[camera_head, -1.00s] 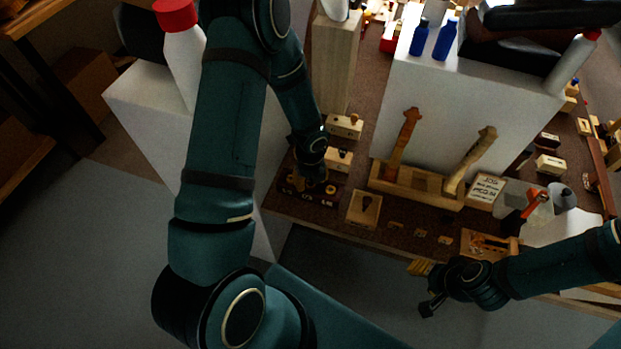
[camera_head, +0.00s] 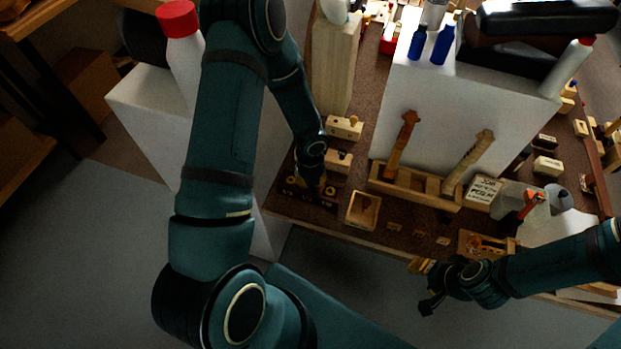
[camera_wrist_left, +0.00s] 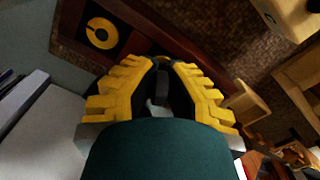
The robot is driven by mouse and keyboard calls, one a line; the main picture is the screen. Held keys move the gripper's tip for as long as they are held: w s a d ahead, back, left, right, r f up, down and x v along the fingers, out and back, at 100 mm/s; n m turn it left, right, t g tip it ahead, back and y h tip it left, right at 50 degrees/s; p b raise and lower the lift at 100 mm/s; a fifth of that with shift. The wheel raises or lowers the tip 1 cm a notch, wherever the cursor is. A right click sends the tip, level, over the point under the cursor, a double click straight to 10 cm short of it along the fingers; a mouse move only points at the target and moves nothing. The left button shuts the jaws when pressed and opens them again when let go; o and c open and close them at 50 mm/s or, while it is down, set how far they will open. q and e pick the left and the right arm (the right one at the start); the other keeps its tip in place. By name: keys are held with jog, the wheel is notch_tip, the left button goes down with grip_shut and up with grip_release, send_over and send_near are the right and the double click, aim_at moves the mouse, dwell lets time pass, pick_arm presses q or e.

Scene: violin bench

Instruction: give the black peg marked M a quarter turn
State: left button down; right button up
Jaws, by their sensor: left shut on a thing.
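My left gripper (camera_wrist_left: 162,85) has its yellow ribbed fingers closed on a dark, narrow thing (camera_wrist_left: 161,84), which looks like the black peg. No letter M can be read on it. In the head view the left gripper (camera_head: 312,182) points down over a dark board (camera_head: 290,193) at the bench's front left corner, and the hand hides the held peg.
A small wooden box (camera_head: 363,211) sits right of the left hand. Wooden blocks (camera_head: 341,161) stand just behind it. A wooden rack (camera_head: 413,188) holds two violin necks. A tall pale post (camera_head: 334,70) and a white block (camera_head: 425,125) rise behind.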

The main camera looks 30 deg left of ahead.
pick_arm(q)
jog(key=shift+m, duration=0.7)
jog(key=shift+p, duration=0.3)
jog(key=shift+m+p, duration=1.35)
jog(key=shift+m, duration=1.15)
jog(key=shift+p, duration=0.3)
